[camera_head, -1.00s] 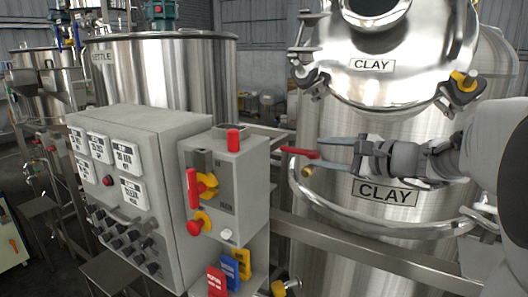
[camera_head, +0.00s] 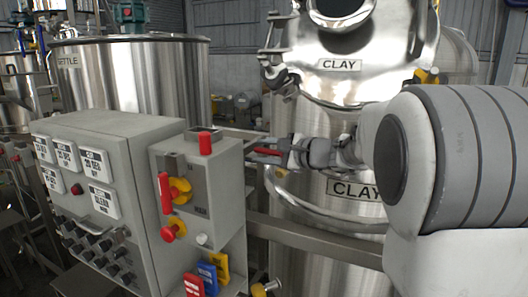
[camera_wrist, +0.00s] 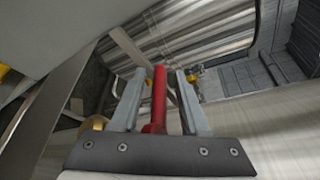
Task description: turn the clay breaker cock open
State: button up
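The cock's red lever (camera_head: 265,151) sticks out beside the steel CLAY tank (camera_head: 315,235). It also shows in the wrist view (camera_wrist: 158,98), lying lengthwise between my two fingers. My gripper (camera_head: 268,149) is open around the lever, and the wrist view shows a narrow gap between the lever and each finger (camera_wrist: 160,88). A brass-coloured part (camera_wrist: 95,122) shows just left of my left finger. The cock's body is mostly hidden by my gripper, so I cannot tell its setting.
A grey control box (camera_head: 200,190) with a red lever on a yellow mount (camera_head: 167,192) stands left of my gripper. A panel with labels and knobs (camera_head: 110,150) adjoins it. A steel rail (camera_head: 315,240) runs below. The CLAY tank's lid (camera_head: 345,80) stands above.

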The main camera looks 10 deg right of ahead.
grip_shut()
dwell(1.2)
